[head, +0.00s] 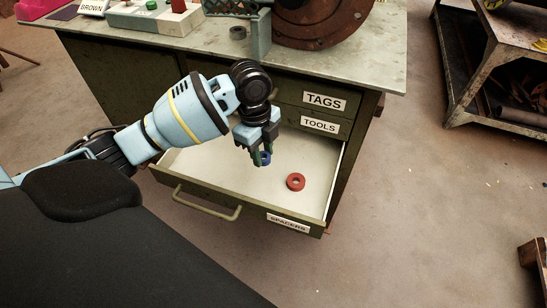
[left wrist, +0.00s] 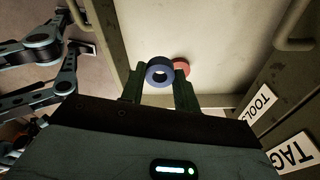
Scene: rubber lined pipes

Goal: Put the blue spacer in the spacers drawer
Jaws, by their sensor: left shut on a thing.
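The blue spacer (head: 266,158) is a small ring held between the fingertips of my left gripper (head: 262,157). In the left wrist view the blue spacer (left wrist: 159,74) shows its round hole, with a finger of the left gripper (left wrist: 159,84) on each side. The spacers drawer (head: 289,222) is pulled open, labelled SPACERS, with a pale floor. The gripper and blue spacer are over the drawer's interior; the exact height above its floor is hard to tell. My right gripper is not seen in the head view.
A red ring (head: 296,182) lies on the drawer floor, right of the gripper. The TOOLS drawer (head: 319,124) and TAGS drawer (head: 324,101) above are closed. Drawer floor left of the gripper is clear.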

